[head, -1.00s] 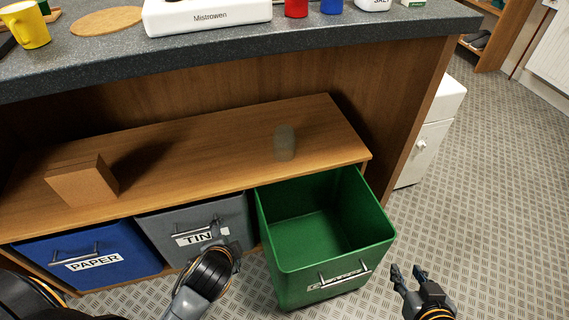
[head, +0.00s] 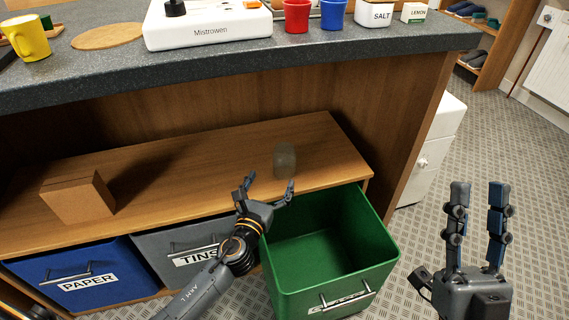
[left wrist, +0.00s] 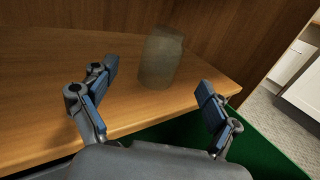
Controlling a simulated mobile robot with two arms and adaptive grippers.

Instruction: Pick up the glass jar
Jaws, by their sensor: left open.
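The glass jar (head: 284,160) stands upright on the wooden shelf near its right end, greyish and see-through. It also shows in the left wrist view (left wrist: 160,58), just beyond and between my fingertips. My left gripper (head: 268,188) is open and empty at the shelf's front edge, close in front of the jar and apart from it. Its two spread fingers also show in the left wrist view (left wrist: 157,82). My right gripper (head: 475,190) is open and empty, fingers pointing up, over the floor at the right.
The wooden shelf (head: 160,190) also bears a brown box (head: 78,200) at the left. Below are a blue PAPER bin (head: 60,268), a grey TINS bin (head: 170,240) and a pulled-out green bin (head: 380,250). The dark counter (head: 220,62) overhangs the shelf.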

